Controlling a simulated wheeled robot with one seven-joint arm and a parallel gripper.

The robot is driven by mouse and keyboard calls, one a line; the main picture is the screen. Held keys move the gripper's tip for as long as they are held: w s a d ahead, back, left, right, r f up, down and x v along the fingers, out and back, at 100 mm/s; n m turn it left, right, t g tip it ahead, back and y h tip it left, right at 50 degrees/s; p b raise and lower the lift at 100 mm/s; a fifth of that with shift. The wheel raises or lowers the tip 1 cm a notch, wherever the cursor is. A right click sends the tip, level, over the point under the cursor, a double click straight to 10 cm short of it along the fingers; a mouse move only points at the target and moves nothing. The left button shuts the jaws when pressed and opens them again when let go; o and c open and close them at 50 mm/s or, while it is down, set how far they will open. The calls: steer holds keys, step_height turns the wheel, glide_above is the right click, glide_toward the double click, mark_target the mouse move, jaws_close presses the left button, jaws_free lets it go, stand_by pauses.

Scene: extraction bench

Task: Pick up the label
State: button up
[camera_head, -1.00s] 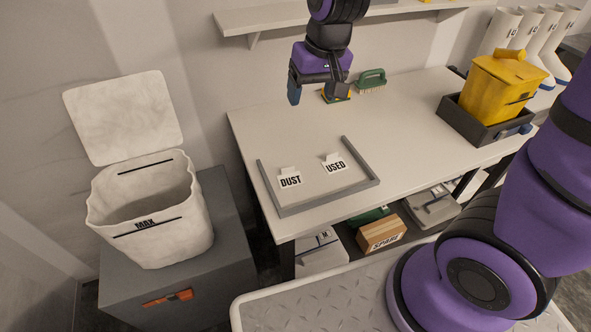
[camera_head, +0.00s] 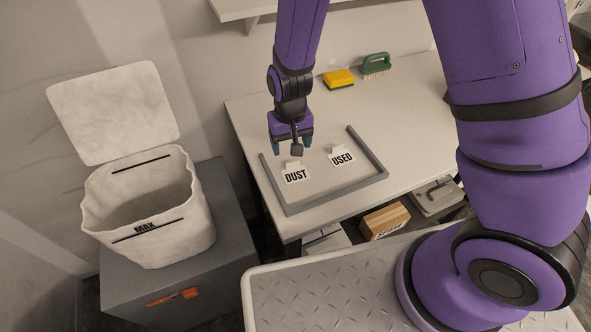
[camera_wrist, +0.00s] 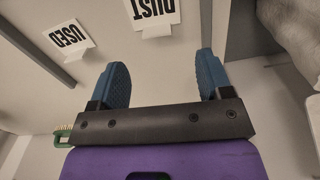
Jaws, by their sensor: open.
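Two white labels lie on the bench inside a low grey rail frame. The DUST label (camera_head: 295,174) is on the left and the USED label (camera_head: 341,157) on the right, each with a small raised tab. My gripper (camera_head: 291,150) is open and empty, above the bench just behind the DUST label. In the wrist view, my gripper's blue fingers (camera_wrist: 162,80) are spread wide with nothing between them. There the DUST label (camera_wrist: 152,14) is beyond the fingertips, cut by the top edge, and the USED label (camera_wrist: 70,38) is at the upper left.
The grey rail (camera_head: 333,195) borders the labels at the front and sides. A yellow sponge (camera_head: 339,79) and a green brush (camera_head: 375,65) lie at the back of the bench. A white open-lidded bin marked MAX (camera_head: 150,235) stands on a grey cabinet to the left.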

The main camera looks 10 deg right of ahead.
mark_target(292, 170)
step_height(292, 170, down, 3)
steer(key=shift+f, duration=0.15)
steer(key=shift+w+d+f, duration=0.15)
steer(key=shift+f, duration=1.15)
steer(key=shift+w+d+f, duration=0.1)
steer(key=shift+w+f, duration=0.05)
steer(key=shift+f, duration=1.15)
steer(key=shift+c, duration=0.2)
steer(key=c, duration=0.9)
